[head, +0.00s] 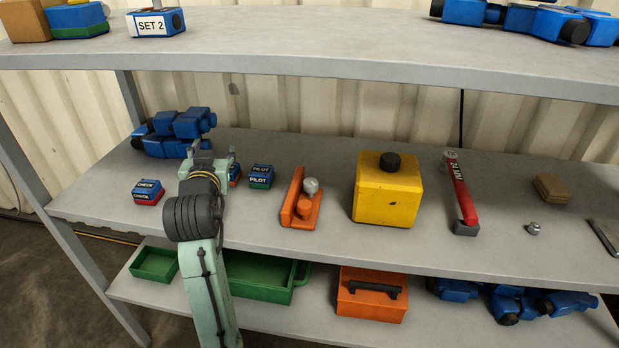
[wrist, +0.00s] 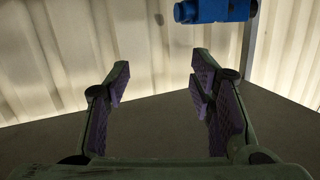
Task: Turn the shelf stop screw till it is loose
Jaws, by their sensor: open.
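An orange L-shaped piece (head: 290,198) with a silver round knob (head: 311,186) and an orange knob stands mid-shelf. A small silver screw-like part (head: 533,229) stands on the same shelf at the right. I cannot tell which of these is the shelf stop screw. My gripper (head: 213,153) is over the left part of the middle shelf, left of the orange piece and apart from it. In the wrist view my gripper (wrist: 158,80) is open with nothing between its fingers. Neither silver part shows in the wrist view.
Blue fittings (head: 175,133) lie behind my gripper; a blue piece (wrist: 215,10) tops the wrist view. CHECK blocks (head: 147,192), PILOT blocks (head: 261,176), a yellow box (head: 388,190) and a red-handled tool (head: 460,190) stand along the shelf.

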